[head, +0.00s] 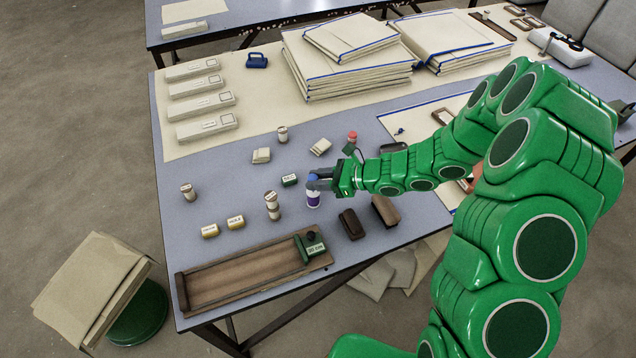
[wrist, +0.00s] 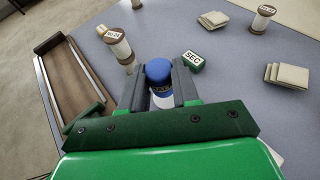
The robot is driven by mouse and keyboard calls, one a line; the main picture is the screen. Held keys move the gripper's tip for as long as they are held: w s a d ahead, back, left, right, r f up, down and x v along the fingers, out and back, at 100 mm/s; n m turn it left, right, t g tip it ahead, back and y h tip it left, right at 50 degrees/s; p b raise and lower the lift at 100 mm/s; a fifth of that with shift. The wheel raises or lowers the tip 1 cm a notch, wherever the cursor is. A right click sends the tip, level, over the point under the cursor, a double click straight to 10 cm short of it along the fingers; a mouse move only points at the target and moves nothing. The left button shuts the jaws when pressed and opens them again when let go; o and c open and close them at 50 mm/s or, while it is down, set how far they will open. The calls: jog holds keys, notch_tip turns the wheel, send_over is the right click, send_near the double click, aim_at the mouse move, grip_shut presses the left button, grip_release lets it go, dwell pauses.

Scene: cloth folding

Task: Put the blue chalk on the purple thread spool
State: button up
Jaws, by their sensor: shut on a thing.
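My gripper (head: 317,181) is shut on the blue chalk (wrist: 158,70), a short blue cylinder with a lettered label, upright between the two fingers. The chalk also shows in the head view (head: 312,177), partly hidden by the fingers. The purple thread spool (head: 313,199) stands upright on the table directly below the chalk, with a white part above its purple band. The chalk's lower end seems to be at the spool's top, but I cannot tell whether they touch. In the wrist view the spool is mostly hidden behind the fingers and chalk.
A wooden tray (head: 245,278) lies at the front edge. Folded cloth stacks (head: 345,68) fill the back.

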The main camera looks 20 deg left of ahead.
jog(key=shift+f, duration=0.9)
jog(key=shift+f, duration=0.1)
jog(key=o, duration=1)
jog(key=shift+o, duration=0.2)
jog(key=v, duration=1.2)
